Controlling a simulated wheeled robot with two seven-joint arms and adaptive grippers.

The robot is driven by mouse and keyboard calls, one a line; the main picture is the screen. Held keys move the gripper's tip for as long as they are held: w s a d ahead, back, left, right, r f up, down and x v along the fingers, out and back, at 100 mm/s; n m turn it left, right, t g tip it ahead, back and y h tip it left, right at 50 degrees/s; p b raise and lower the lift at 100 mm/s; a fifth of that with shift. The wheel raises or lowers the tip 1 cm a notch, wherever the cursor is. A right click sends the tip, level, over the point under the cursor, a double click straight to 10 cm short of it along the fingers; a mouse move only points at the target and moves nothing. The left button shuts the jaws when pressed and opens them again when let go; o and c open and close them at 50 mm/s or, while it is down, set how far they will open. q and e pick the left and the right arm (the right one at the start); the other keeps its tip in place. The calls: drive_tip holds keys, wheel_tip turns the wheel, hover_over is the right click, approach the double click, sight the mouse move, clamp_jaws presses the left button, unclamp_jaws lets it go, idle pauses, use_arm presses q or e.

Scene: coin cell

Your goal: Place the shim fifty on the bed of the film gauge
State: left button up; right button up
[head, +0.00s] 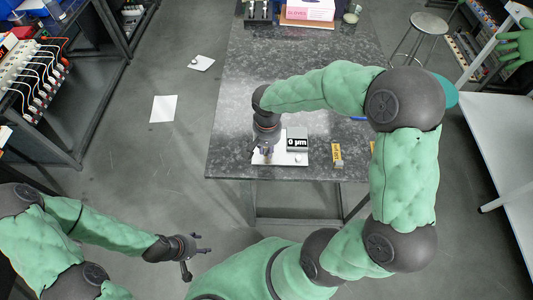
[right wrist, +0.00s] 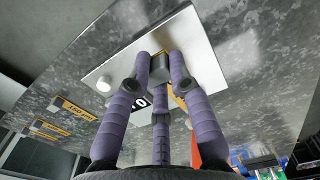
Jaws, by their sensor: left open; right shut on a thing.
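The film gauge has a pale flat plate (head: 268,160) at the table's front edge and a grey display box (head: 297,134) reading 0 µm. In the right wrist view the plate (right wrist: 120,67) shows behind the fingers. My right gripper (head: 268,149) is over the plate's left part, its fingers (right wrist: 160,62) shut around a small dark grey block (right wrist: 160,70), seemingly the shim fifty. A bit of yellow shows between the fingers; no lettering is readable. I cannot tell whether the block touches the plate. My left gripper (head: 198,244) is open and empty, left of the table over the floor.
A yellow-labelled shim (head: 337,152) stands right of the gauge; one label reads 150 µm in the right wrist view (right wrist: 78,107). Another yellow label (head: 373,146) is partly behind my right arm. A white round knob (head: 298,160) sits on the plate. The table's middle (head: 240,90) is clear.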

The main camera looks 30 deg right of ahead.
sight(266, 158)
drive_tip(key=shift+w+f+b, duration=0.15)
drive_tip(key=shift+f+b, duration=0.05)
drive_tip(key=shift+f, duration=0.75)
drive_tip(key=shift+w+f+b, duration=0.1)
drive_tip(key=shift+f+b, duration=0.05)
drive_tip(key=shift+f, duration=0.75)
drive_tip(key=shift+f, duration=0.2)
drive_tip(key=o, duration=0.8)
drive_tip(key=shift+r, duration=0.15)
drive_tip(key=shift+r, duration=0.35)
wheel_tip(266, 158, up, 12)
drive_tip(key=shift+f+p, duration=0.25)
drive_tip(key=shift+p, duration=0.95)
